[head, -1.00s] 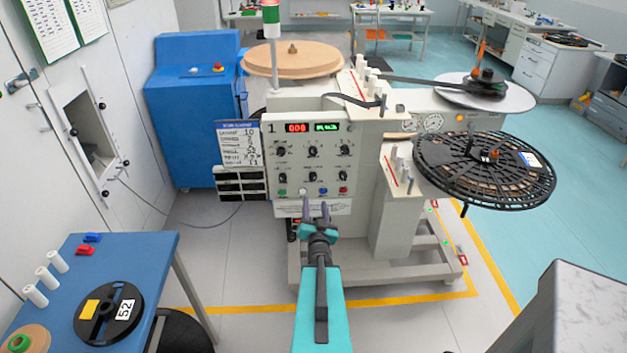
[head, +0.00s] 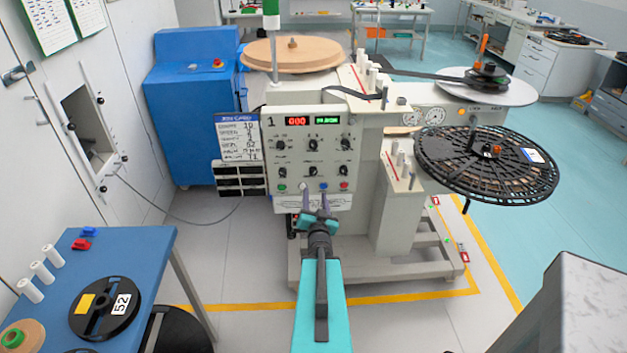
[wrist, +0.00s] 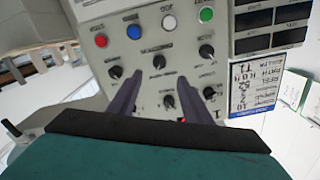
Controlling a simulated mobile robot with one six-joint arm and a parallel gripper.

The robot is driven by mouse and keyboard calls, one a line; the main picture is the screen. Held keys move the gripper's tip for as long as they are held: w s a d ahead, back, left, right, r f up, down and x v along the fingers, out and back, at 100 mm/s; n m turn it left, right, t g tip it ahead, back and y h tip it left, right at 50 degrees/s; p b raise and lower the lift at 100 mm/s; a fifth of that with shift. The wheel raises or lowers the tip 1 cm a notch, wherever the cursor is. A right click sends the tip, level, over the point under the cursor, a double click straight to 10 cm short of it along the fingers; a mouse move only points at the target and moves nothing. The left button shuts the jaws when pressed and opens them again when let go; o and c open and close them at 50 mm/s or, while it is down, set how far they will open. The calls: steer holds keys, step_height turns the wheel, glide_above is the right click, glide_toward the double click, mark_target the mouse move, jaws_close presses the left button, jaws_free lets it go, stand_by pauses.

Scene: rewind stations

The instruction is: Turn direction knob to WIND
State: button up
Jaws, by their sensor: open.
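The control panel (head: 310,205) of the machine carries two rows of black knobs above a row of buttons. The knob labels are too small to read, so I cannot tell which is the direction knob. My gripper (head: 315,190) is open and empty in front of the lower part of the panel, its fingers pointing at it. In the wrist view the panel appears upside down. There the fingertips (wrist: 160,77) frame the middle column, with one middle knob (wrist: 159,62) just beyond the tips and another middle knob (wrist: 168,101) seen between the fingers. I see no contact.
Green, white, blue (head: 323,186) and red buttons line the panel's lower edge, close to the fingers. A black reel (head: 487,165) juts out at right. A blue table (head: 150,250) with spools stands at left. A grey block (head: 590,300) fills the lower right corner.

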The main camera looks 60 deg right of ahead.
mark_target(313, 174)
steer(key=b+x, duration=0.4)
steer(key=b, duration=0.3)
steer(key=shift+f, duration=0.1)
steer(key=w+d+b, duration=0.1)
steer(key=b, duration=0.4)
stand_by(0.5)
steer(key=d+b, duration=0.1)
steer(key=b, duration=0.5)
steer(key=shift+w, duration=0.2)
steer(key=shift+x, duration=2.8)
